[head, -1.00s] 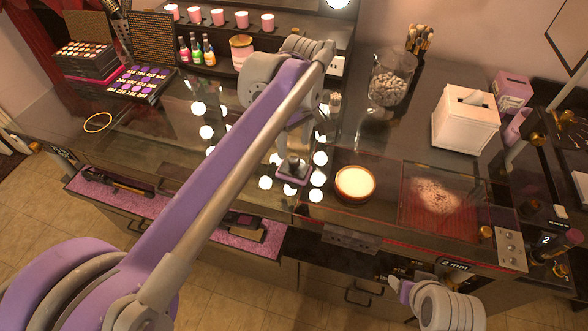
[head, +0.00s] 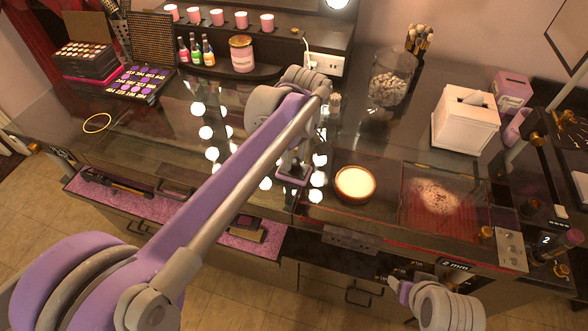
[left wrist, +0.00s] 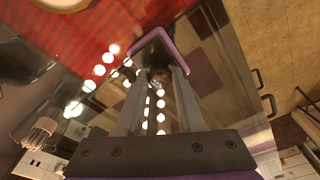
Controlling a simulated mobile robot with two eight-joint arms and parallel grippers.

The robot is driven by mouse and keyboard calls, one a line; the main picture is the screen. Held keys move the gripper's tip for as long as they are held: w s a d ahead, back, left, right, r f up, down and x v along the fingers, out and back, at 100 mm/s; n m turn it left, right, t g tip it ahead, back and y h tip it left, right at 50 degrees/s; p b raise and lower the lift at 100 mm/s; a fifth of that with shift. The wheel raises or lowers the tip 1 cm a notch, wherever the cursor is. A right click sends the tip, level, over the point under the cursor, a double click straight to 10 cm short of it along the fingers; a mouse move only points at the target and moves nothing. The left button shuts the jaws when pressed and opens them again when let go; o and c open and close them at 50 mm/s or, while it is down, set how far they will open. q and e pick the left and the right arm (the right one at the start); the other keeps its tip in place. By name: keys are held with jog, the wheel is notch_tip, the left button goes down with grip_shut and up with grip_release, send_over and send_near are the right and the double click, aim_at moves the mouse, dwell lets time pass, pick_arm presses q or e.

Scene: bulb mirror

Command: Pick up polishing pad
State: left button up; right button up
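The polishing pad (head: 292,178), a small purple-edged block with a dark handle on top, rests on the dark glossy counter near its front edge. It also shows in the left wrist view (left wrist: 151,38), beyond the fingertips. My left gripper (head: 294,160) points down over the pad, its fingers at the handle. In the left wrist view the fingers (left wrist: 160,76) stand apart on either side of the handle; any contact is too small to make out. My right gripper (head: 394,284) is low at the right, in front of the counter, away from the pad; its finger gap is unclear.
A round cream-topped dish (head: 355,183) and a red-lined glass panel (head: 440,198) lie right of the pad. A glass jar of pebbles (head: 389,80) and a white tissue box (head: 465,120) stand behind. A pink-lined open drawer (head: 130,200) juts out in front.

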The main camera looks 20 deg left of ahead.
aim_at(294, 160)
pick_arm(q)
grip_shut()
jog(key=shift+r, duration=0.1)
notch_tip(294, 160, up, 10)
jog(key=shift+p, duration=0.35)
